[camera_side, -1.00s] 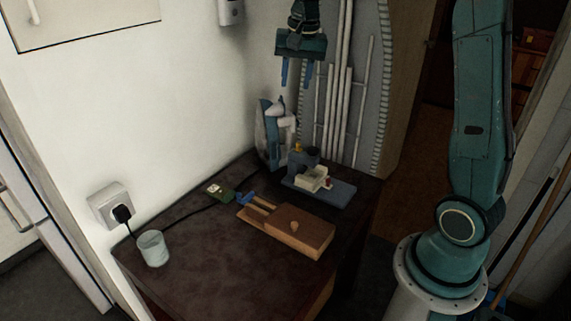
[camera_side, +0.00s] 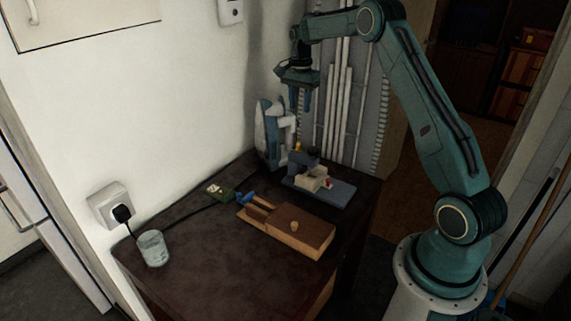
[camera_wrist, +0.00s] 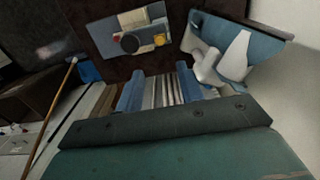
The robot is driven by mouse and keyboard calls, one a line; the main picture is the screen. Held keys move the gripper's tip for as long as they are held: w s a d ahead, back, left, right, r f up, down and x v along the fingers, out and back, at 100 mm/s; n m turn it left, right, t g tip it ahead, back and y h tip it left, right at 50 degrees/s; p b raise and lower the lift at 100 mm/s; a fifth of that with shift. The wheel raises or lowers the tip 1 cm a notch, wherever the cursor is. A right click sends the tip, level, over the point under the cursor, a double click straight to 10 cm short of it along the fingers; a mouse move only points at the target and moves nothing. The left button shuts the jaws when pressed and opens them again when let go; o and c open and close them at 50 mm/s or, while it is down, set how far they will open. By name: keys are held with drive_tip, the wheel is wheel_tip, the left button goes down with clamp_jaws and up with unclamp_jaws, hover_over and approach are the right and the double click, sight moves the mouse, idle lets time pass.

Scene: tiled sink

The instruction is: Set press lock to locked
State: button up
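A small press (camera_side: 307,167) stands on the dark table, with a blue-grey base plate (camera_side: 341,193), a cream block (camera_side: 313,179), a yellow part at its top and a small red part at its front. The press also shows in the wrist view (camera_wrist: 131,43), with a round dark top and the yellow part beside it. I cannot tell which part is its lock or how that is set. My gripper (camera_side: 300,106) hangs above and behind the press, fingers pointing down, apart from it. In the wrist view my gripper (camera_wrist: 158,88) is open, with nothing between its fingers.
A blue and white device (camera_side: 270,135) stands close behind the press, near my fingers. A wooden box (camera_side: 289,230) with a knob, a small green board (camera_side: 217,192) with a cable, and a cup (camera_side: 153,248) are on the table.

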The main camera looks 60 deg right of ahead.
sight(298, 143)
wheel_tip(298, 143, down, 14)
drive_tip(key=shift+r, duration=0.15)
idle(0.8)
clamp_jaws()
